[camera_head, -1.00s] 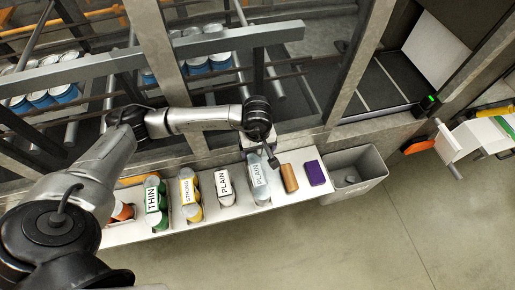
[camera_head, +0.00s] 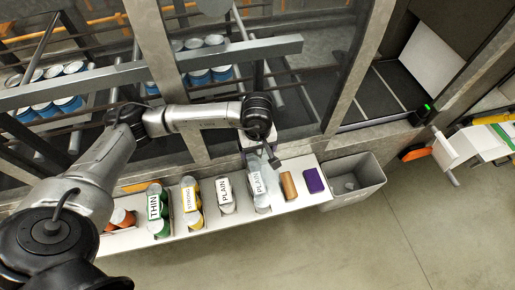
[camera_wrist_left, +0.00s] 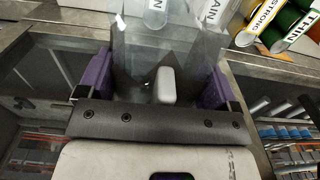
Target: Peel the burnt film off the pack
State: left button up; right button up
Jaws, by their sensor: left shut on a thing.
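The pack (camera_head: 258,183) labelled PLAIN stands fourth in the row of packs on a white shelf, with clear, greyish film (camera_head: 261,162) at its upper end. My left gripper (camera_head: 264,158) is over that end. In the left wrist view, the clear film (camera_wrist_left: 190,45) stretches between my two purple finger pads and is shut in them; a pale rounded piece (camera_wrist_left: 166,85) shows between the pads. The end of the pack's label (camera_wrist_left: 156,5) shows past the film. I cannot tell how much film still touches the pack. My right gripper is not in view.
A plain pack (camera_head: 226,190), a yellow pack (camera_head: 190,200) and a green pack (camera_head: 155,205) stand to the left. A brown block (camera_head: 288,185) and a purple block (camera_head: 314,180) lie to the right. A grey bin (camera_head: 371,176) stands beyond the shelf's right end.

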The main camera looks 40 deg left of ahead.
pick_arm(q)
jog(key=shift+r+p, duration=0.6)
jog(key=shift+r, duration=0.95)
jog(key=shift+d+r+p, duration=0.1)
jog(key=shift+r+p, duration=0.2)
jog(key=shift+r, duration=0.45)
